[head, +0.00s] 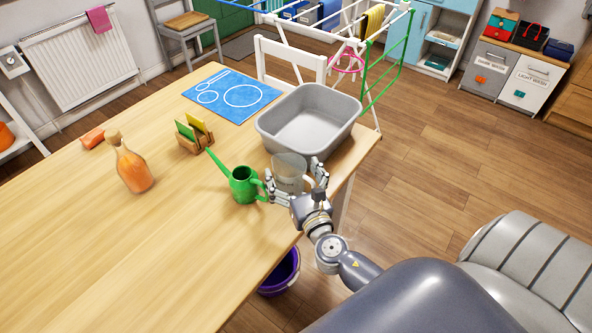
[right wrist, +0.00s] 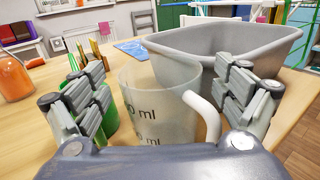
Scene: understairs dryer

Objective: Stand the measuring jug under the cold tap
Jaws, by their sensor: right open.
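The measuring jug (head: 289,170) is translucent with dark ml markings and stands upright on the wooden table near its right edge. It also shows in the right wrist view (right wrist: 150,92), with its white handle toward the right finger. My right gripper (head: 295,180) is open, with its fingers on either side of the jug; I cannot tell whether either finger touches it. In the right wrist view the open fingers (right wrist: 165,92) flank the jug. My left gripper is not in view. No cold tap shows in either view.
A green watering can (head: 243,185) stands close left of the jug. A grey basin (head: 310,118) is just behind it. A sponge rack (head: 194,136), an orange bottle (head: 133,170) and a blue mat (head: 222,92) are also on the table (head: 70,220). A purple bucket (head: 282,275) stands below.

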